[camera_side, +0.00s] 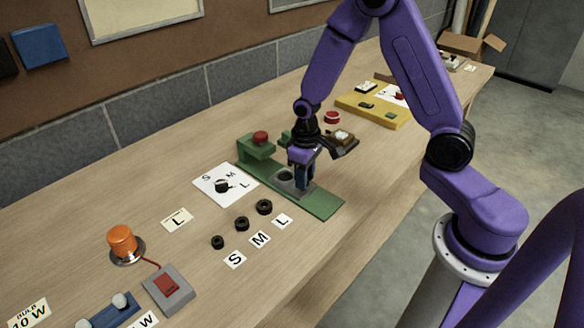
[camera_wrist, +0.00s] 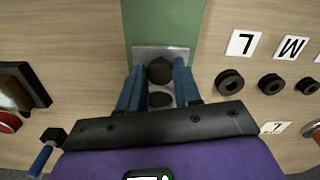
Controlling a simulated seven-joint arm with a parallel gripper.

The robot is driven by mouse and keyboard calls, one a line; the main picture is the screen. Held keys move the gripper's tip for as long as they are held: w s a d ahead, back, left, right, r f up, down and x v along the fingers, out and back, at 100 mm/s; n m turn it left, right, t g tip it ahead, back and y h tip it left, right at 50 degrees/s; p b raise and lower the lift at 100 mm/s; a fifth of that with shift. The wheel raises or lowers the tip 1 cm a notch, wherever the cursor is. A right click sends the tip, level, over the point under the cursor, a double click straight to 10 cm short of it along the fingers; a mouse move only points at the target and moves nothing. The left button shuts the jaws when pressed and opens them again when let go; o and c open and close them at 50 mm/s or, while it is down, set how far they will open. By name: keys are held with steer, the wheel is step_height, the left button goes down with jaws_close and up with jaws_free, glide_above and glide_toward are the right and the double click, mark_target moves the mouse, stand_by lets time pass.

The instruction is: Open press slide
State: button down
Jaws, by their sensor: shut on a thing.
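The press has a long green base (camera_side: 322,204) with a green head and a red button (camera_side: 260,137) at its far left end. A grey metal slide plate (camera_side: 281,184) lies on the base, clear of the head, with a dark round recess in it. My gripper (camera_side: 301,189) points down over the slide's near side. In the wrist view, the slide plate (camera_wrist: 143,53) shows between my blue fingertips (camera_wrist: 159,73). They are shut on the slide's dark round knob (camera_wrist: 159,70). A second dark round shape (camera_wrist: 160,99) lies nearer my palm. The fingers partly hide the slide.
Three black rings (camera_side: 242,223) and S, M, L cards lie left of the base. A white S-M-L sheet (camera_side: 222,184) is beside the press. An orange lamp (camera_side: 121,242) and red switch (camera_side: 166,285) stand at lower left. A yellow board (camera_side: 380,112) lies beyond.

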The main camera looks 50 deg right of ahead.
steer(key=shift+s, duration=1.35)
steer(key=c, duration=0.8)
jaws_free()
steer(key=shift+r, duration=0.1)
step_height(320, 180, up, 17)
steer(key=shift+r, duration=0.15)
steer(key=shift+a, duration=0.1)
steer(key=s+a+n, duration=0.1)
steer(key=s+n, duration=0.2)
steer(key=s, duration=0.4)
steer(key=s+a+f+n, duration=0.1)
steer(key=s+n, duration=0.2)
steer(key=s, duration=0.4)
steer(key=s+a+f+n, duration=0.1)
steer(key=s+n, duration=0.3)
steer(key=s, duration=0.4)
steer(key=shift+s+a, duration=0.1)
steer(key=shift+a, duration=0.5)
